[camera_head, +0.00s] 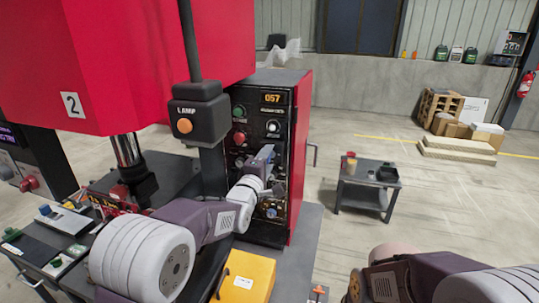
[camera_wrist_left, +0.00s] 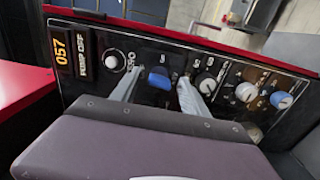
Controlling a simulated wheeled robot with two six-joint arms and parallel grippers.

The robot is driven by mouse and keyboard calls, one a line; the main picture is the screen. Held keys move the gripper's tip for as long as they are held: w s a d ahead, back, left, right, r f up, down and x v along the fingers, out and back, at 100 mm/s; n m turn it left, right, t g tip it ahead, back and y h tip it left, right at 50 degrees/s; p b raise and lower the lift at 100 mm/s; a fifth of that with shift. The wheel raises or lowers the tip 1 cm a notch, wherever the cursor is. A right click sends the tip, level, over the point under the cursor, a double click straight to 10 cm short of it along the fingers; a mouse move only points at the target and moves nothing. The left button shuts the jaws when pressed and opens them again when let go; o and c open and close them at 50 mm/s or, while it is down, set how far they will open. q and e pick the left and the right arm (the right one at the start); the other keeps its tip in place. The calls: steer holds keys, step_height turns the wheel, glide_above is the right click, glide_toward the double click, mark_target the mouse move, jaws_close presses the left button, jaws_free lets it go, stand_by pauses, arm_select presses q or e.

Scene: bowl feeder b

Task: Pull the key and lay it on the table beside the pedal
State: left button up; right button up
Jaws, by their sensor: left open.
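A blue-headed piece, perhaps the key (camera_wrist_left: 158,79), stands out from the black control panel (camera_wrist_left: 225,88) in the left wrist view. My left gripper (camera_wrist_left: 158,72) is open, with one finger on each side of this piece; I cannot tell whether either finger touches it. In the head view my left gripper (camera_head: 264,160) is at the front of the machine's panel and the blue piece cannot be made out. A yellow box (camera_head: 247,277), possibly the pedal, is at the bottom of the head view, partly behind my left arm. My right gripper is out of view.
The panel has several knobs and buttons, including another blue knob (camera_wrist_left: 281,100) further right. A red press (camera_head: 150,60) and a hanging lamp box (camera_head: 198,113) are close to my left arm. A small dark table (camera_head: 362,172) stands on open floor to the right.

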arm_select(q)
steer(key=shift+w+d, duration=0.1)
steer(key=shift+w, duration=0.2)
steer(key=shift+s, duration=0.1)
steer(key=shift+b, duration=0.6)
stand_by(0.8)
jaws_close()
steer(key=b+v, duration=0.4)
steer(key=v, duration=0.2)
stand_by(1.2)
